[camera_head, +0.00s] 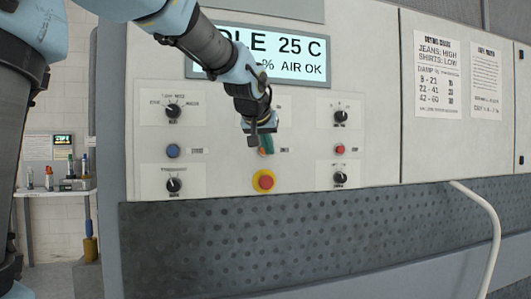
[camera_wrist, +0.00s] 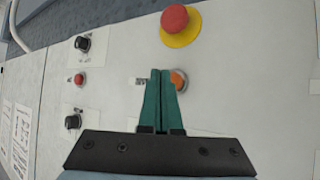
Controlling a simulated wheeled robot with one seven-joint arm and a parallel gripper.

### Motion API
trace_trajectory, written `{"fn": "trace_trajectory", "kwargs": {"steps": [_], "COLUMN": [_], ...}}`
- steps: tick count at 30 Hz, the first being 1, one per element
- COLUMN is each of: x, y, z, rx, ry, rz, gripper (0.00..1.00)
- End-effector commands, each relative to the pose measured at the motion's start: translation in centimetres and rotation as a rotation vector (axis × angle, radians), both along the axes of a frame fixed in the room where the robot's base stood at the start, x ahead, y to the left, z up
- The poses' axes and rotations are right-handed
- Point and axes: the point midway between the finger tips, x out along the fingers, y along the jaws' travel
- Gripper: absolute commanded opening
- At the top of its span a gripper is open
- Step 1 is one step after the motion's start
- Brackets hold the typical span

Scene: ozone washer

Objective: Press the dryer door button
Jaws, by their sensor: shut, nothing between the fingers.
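My gripper (camera_head: 266,146) is shut and empty, its green fingers held in front of the middle of the dryer's control panel (camera_head: 228,135). In the wrist view the shut fingertips (camera_wrist: 160,74) overlap an orange round button (camera_wrist: 180,80) with a metal rim, partly hidden behind them. A small label beside it is too small to read. I cannot tell whether the fingertips touch this button. A blue button (camera_head: 173,150) sits at the panel's left and a red button (camera_head: 340,149) at its right; their labels are also unreadable, so I cannot tell which is marked as the door button.
A red emergency-stop knob on a yellow ring (camera_head: 265,181) sticks out just below the gripper. Black rotary knobs (camera_head: 173,110) flank the panel. A display (camera_head: 290,55) reading "25 C" and "AIR OK" is above. A white hose (camera_head: 490,215) hangs at right.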

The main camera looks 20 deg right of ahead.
Motion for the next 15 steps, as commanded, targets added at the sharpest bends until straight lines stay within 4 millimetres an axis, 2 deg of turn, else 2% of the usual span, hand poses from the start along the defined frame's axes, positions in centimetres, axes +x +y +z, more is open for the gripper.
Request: {"fn": "trace_trajectory", "kwargs": {"steps": [15], "x": [-4.5], "y": [0.5], "z": [-0.2], "rx": [-0.001], "ry": [-0.002], "rz": [-0.001], "gripper": [0.0]}}
